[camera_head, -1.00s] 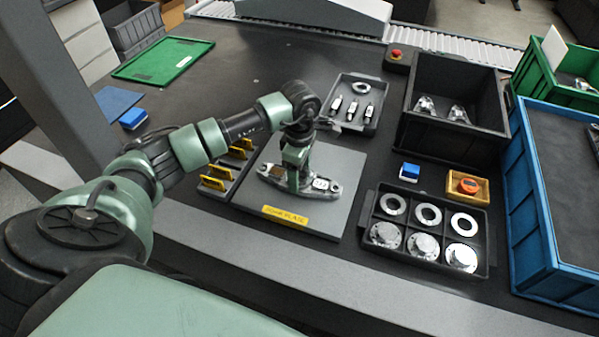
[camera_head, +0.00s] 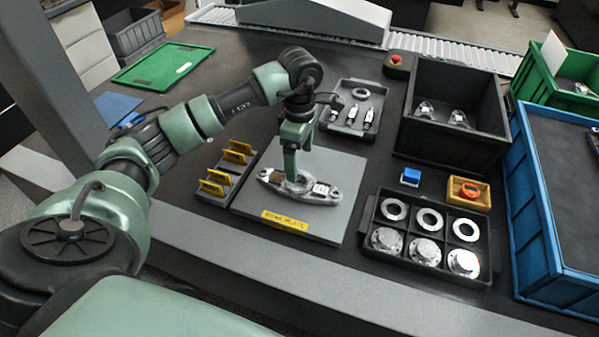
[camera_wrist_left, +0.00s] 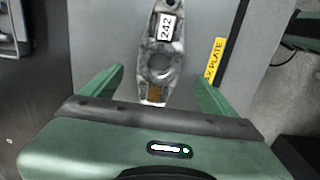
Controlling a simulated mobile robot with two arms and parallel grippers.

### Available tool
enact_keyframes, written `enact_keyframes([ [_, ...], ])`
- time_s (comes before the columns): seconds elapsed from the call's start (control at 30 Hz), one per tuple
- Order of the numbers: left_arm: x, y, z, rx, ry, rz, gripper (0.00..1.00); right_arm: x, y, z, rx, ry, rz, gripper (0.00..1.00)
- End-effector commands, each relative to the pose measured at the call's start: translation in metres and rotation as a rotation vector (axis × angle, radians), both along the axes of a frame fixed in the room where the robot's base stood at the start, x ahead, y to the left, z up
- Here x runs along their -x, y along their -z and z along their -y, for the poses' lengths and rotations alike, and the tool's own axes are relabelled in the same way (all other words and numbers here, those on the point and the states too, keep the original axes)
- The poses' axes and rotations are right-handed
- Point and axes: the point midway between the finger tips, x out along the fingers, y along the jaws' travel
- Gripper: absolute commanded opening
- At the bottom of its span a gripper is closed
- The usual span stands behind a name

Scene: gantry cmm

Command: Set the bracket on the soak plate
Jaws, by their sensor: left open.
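The bracket (camera_head: 323,191) is a grey metal casting with a central hole and a white label. It lies flat on the grey soak plate (camera_head: 335,222), which has a yellow label on its front edge. In the left wrist view the bracket (camera_wrist_left: 158,66) shows the label "242" and a brown patch at its near end. My left gripper (camera_head: 292,176) is above the bracket, pointing down. In the wrist view its fingers (camera_wrist_left: 160,84) are spread wide on either side of the bracket, apart from it. My right gripper is not in view.
A rack with yellow tags (camera_head: 214,196) stands left of the plate. A tray of rings and discs (camera_head: 372,262) is at right, with a dark bin (camera_head: 440,150) behind it. A small parts tray (camera_head: 336,129) is behind the plate. A blue crate (camera_head: 530,240) stands far right.

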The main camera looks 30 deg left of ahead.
Motion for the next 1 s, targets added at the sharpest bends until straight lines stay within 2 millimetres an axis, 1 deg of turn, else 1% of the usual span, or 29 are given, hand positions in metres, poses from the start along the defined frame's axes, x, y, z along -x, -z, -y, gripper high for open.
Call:
enact_keyframes([
  [0.03,-0.001,-0.01,0.0,0.0,0.0,0.004,0.88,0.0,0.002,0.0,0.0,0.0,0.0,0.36],
  [0.1,-0.001,-0.021,0.0,-0.001,0.0,0.003,0.88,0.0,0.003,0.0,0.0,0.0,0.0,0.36],
  [0.2,0.0,-0.032,0.0,0.0,0.0,0.001,0.88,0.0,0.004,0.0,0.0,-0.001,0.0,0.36],
  [0.3,0.0,-0.038,0.0,0.0,0.0,0.001,0.88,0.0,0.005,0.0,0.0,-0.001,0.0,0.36],
  [1.0,0.0,-0.039,0.0,0.0,0.0,-0.001,0.88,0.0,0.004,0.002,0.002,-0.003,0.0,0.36],
])
